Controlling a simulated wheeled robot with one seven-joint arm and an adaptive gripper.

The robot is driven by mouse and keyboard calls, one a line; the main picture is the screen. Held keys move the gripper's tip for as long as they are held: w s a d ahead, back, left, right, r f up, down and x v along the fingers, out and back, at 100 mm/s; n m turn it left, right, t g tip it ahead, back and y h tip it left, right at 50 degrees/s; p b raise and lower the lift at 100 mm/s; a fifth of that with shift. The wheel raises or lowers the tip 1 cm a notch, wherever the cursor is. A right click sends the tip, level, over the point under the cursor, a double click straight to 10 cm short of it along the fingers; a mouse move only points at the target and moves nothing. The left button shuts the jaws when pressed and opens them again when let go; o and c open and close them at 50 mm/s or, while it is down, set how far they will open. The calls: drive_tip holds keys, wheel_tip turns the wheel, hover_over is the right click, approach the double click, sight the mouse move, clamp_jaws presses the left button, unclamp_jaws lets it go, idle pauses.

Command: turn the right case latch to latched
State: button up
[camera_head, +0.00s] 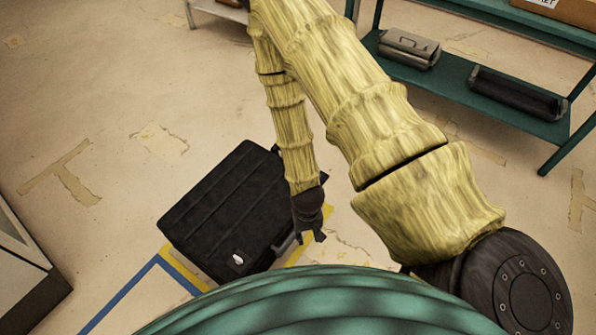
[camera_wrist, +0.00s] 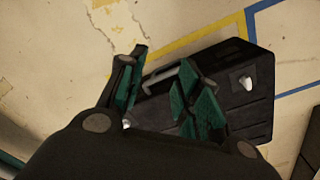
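A black case (camera_head: 225,205) lies closed on the floor in the head view, and it also shows in the wrist view (camera_wrist: 255,120). One pale latch (camera_head: 238,260) is on its near end, clear of my gripper; it shows in the wrist view too (camera_wrist: 247,82). A small pale spot (camera_wrist: 127,124) beside my left finger may be the other latch, mostly hidden by the finger. My gripper (camera_head: 314,236) is at the case's right edge, pointing down. In the wrist view its green-padded fingers (camera_wrist: 160,72) are apart, with nothing seen gripped between them.
A case handle (camera_wrist: 178,77) stands out along the edge near my fingers. Yellow and blue floor tape (camera_head: 168,258) borders the case. A green shelf (camera_head: 455,88) with metal boxes is at the upper right. Open floor lies to the left.

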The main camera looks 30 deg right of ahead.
drive_tip(key=w+d+f+m+b, duration=0.25)
drive_tip(key=w+d+b, duration=0.25)
drive_tip(key=w+b, duration=0.3)
drive_tip(key=w+d+f+m+b, duration=0.1)
drive_tip(key=w+d+m+b, duration=0.4)
drive_tip(key=w, duration=0.5)
drive_tip(key=w+d+f+m+b, duration=0.2)
drive_tip(key=w+d+b, duration=0.3)
drive_tip(key=w+b, duration=0.4)
drive_tip(key=f+b, duration=0.1)
drive_tip(key=f, duration=0.2)
drive_tip(key=f+b, duration=0.1)
drive_tip(key=f, duration=0.3)
drive_tip(key=f+b, duration=0.1)
drive_tip(key=f, duration=0.2)
drive_tip(key=shift+s+a+f+b, duration=0.15)
drive_tip(key=shift+a+f+b, duration=0.1)
drive_tip(key=shift+b, duration=0.05)
clamp_jaws()
